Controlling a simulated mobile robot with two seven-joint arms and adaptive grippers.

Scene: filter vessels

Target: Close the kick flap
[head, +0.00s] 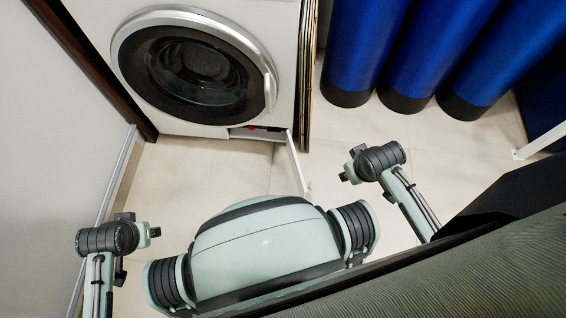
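The kick flap (297,163) is a thin white panel at the lower right of the white front-loading washing machine (120,48). It stands open, swung outward toward me from its right side. The low opening (255,133) behind it shows a dark inside with a small red part. My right gripper (345,173) is to the right of the flap, apart from it. My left gripper (156,232) is at lower left, well away from the flap. Both grippers look empty, but their fingers are too small to tell open from shut.
Several blue cylinders with black bases (352,55) stand at the upper right. Thin upright panels (306,75) stand beside the machine's right side. A pale wall (50,130) bounds the left. The beige tiled floor (215,170) before the machine is clear.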

